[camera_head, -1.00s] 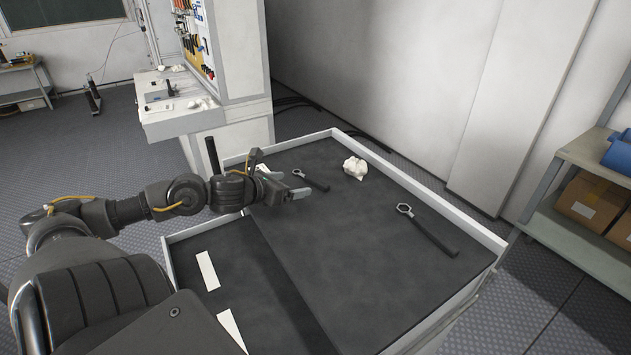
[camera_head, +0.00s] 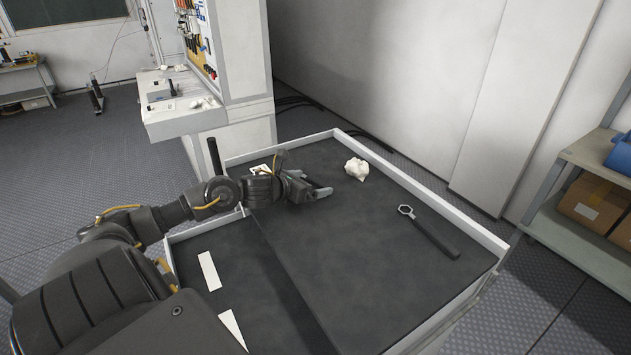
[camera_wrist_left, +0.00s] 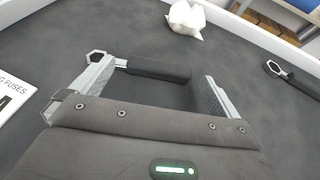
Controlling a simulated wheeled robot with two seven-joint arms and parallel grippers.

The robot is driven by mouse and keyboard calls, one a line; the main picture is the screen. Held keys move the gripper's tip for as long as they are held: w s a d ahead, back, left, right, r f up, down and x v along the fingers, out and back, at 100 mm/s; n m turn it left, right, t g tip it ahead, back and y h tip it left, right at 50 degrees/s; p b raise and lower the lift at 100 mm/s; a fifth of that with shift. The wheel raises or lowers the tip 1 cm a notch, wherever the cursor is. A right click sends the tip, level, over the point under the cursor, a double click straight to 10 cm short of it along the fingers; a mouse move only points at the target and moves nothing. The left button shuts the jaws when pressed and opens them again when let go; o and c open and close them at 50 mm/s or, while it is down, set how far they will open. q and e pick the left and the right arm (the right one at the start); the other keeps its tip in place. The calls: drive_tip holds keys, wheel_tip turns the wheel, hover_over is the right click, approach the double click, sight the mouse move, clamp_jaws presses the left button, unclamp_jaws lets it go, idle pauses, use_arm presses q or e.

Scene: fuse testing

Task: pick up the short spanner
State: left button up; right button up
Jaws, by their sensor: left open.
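The short spanner shows in the left wrist view, with a metal ring head (camera_wrist_left: 96,58) at the left and a dark handle (camera_wrist_left: 158,68) reaching right. It lies on the dark tray surface. My left gripper (camera_wrist_left: 158,88) is open, with one finger close to the ring head and the other beyond the handle's right end. I cannot tell whether a finger touches it. In the head view my left gripper (camera_head: 322,190) is low over the tray and mostly hides the short spanner. My right gripper is not in view.
A longer spanner (camera_head: 430,234) lies to the right in the tray, near its white rim (camera_head: 455,210). A crumpled white lump (camera_head: 356,168) lies at the back. White labels (camera_head: 209,271) lie at the left. The tray's front middle is clear.

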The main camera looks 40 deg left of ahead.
use_arm(q)
drive_tip(key=shift+x, duration=1.05)
drive_tip(key=shift+w+f, duration=0.1)
drive_tip(key=shift+w, duration=0.15)
drive_tip(key=shift+c, duration=0.3)
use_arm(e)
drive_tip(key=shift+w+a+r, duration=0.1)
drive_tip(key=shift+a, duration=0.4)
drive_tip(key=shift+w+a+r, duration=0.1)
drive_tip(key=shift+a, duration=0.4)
use_arm(q)
drive_tip(key=c, duration=0.9)
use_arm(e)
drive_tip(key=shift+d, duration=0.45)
